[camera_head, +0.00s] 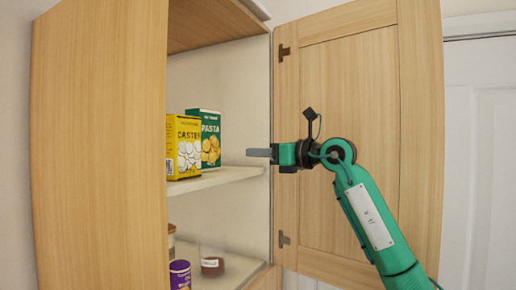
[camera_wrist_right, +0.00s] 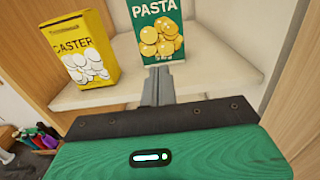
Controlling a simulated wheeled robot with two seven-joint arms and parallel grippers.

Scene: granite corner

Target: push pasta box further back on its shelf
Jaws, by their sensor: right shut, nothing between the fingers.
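The green pasta box (camera_head: 207,137) stands upright on the middle shelf of the open wooden cabinet, partly hidden behind a yellow box in the head view. In the right wrist view the pasta box (camera_wrist_right: 158,32) is straight ahead, its front facing me. My right gripper (camera_head: 250,152) is shut and empty, at the cabinet opening, to the right of the pasta box in the head view. In the wrist view its fingers (camera_wrist_right: 159,72) point at the lower front of the pasta box; I cannot tell whether they touch it. My left gripper is not in view.
A yellow caster box (camera_wrist_right: 80,48) stands left of the pasta box on the same shelf (camera_head: 225,176). The open cabinet door (camera_head: 345,90) is behind my right arm. A purple can (camera_head: 180,275) and a jar (camera_head: 212,263) stand on the lower shelf.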

